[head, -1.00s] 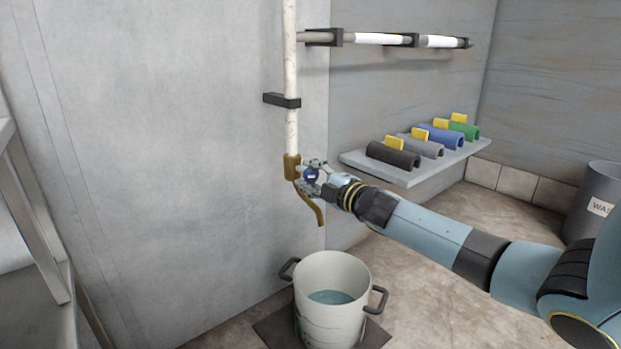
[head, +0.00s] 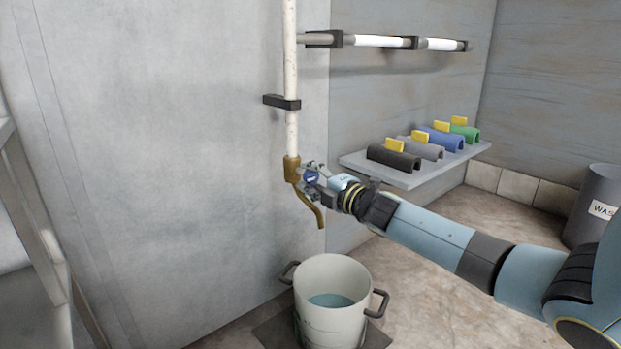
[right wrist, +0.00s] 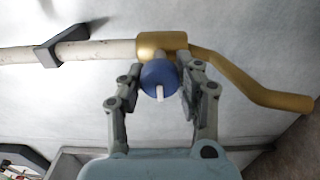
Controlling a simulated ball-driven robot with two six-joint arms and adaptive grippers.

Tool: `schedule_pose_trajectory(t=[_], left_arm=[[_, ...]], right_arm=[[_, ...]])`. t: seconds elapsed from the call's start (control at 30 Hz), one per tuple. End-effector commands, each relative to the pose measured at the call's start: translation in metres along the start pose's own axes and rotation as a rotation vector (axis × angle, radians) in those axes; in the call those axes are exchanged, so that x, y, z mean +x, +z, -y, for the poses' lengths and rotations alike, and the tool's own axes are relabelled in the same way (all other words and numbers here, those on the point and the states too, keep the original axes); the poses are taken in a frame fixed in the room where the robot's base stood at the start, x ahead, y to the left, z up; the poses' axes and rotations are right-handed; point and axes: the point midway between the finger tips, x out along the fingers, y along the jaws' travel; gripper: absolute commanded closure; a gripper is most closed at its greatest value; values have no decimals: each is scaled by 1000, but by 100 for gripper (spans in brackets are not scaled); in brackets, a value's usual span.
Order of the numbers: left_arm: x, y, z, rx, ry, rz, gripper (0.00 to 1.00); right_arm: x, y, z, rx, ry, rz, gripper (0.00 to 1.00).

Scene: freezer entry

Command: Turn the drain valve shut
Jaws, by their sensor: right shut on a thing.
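The drain valve is a brass body (head: 291,168) at the foot of a pale vertical pipe, with a bent brass spout (head: 312,210) below it. Its round blue knob (head: 312,177) with a white mark faces my right gripper (head: 314,180). In the right wrist view, the blue knob (right wrist: 158,78) sits between the two fingers of the right gripper (right wrist: 157,84), which is shut on it. The brass body (right wrist: 160,43) and spout (right wrist: 255,84) show behind the knob. No water is seen running from the spout. My left gripper is not in view.
A pot with water (head: 331,320) stands on a dark mat below the spout. A shelf (head: 420,172) with several coloured pipe sleeves is on the right wall. A grey waste bin (head: 592,212) stands far right. A black bracket (head: 282,101) holds the pipe.

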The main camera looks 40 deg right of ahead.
Motion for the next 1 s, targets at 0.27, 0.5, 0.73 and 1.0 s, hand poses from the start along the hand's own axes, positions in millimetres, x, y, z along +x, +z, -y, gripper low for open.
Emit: schedule_pose_trajectory(t=[0.27, 0.5, 0.73, 1.0], left_arm=[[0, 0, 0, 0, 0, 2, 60], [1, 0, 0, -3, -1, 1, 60], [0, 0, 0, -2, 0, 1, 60], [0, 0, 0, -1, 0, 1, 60]], right_arm=[[-1, 0, 2, 0, -2, 0, 42], [-2, 0, 1, 1, -1, 0, 42], [-23, 0, 2, 0, -3, -2, 42], [-60, 0, 2, 0, -4, -3, 42]])
